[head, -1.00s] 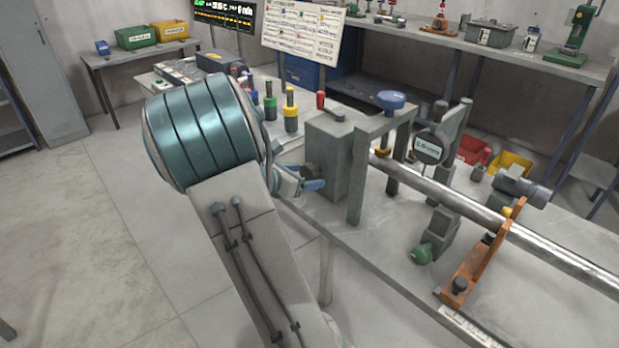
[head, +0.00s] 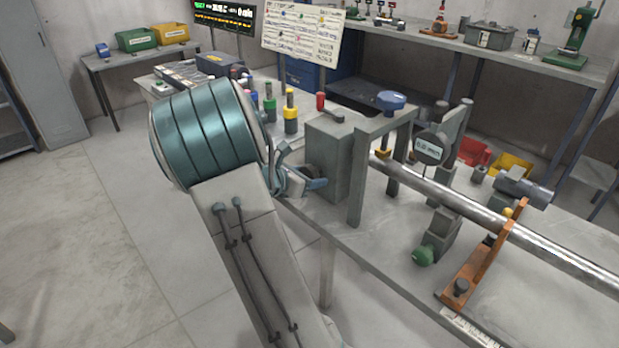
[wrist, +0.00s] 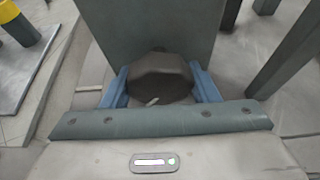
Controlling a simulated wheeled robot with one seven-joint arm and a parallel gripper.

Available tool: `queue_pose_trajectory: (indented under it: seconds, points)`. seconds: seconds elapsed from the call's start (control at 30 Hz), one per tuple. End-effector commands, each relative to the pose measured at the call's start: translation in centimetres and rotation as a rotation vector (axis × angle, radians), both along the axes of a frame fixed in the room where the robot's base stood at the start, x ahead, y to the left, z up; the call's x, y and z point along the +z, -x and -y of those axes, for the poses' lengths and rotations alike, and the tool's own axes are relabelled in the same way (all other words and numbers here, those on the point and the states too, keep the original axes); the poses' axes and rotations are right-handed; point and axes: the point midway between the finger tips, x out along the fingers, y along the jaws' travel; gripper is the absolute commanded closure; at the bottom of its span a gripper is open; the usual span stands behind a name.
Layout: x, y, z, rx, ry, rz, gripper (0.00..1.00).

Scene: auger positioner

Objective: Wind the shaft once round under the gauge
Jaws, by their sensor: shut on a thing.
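A long steel shaft (head: 455,198) runs from the grey headstock block (head: 335,165) toward the lower right over the bench. A round dial gauge (head: 430,148) with a digital readout stands on a grey post just behind the shaft; its digits are too small to read surely. My gripper (wrist: 160,88) is shut on a dark, rounded knob (wrist: 160,72) on the near-left face of the block, with a blue finger on each side. A small pale mark shows on the knob's front. In the head view my arm partly hides the gripper and the knob (head: 309,174).
An orange bracket (head: 478,265) with a dark knob supports the shaft at the right. A grey frame with a blue knob (head: 391,101) stands over the shaft beside the block. Coloured posts (head: 290,112) stand behind my arm. Open floor lies left.

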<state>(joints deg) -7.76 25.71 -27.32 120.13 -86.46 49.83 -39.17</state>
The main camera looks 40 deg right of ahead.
Motion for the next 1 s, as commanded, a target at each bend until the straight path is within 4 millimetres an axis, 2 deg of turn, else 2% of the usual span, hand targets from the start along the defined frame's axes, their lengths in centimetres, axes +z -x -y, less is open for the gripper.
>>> queue_pose_trajectory:
  seconds: [0.27,1.0]
  points:
    - [-0.6,-0.06,-0.02,0.001,-0.01,0.126,0.68]
    - [-0.85,-0.15,0.01,0.001,-0.051,0.66,0.68]
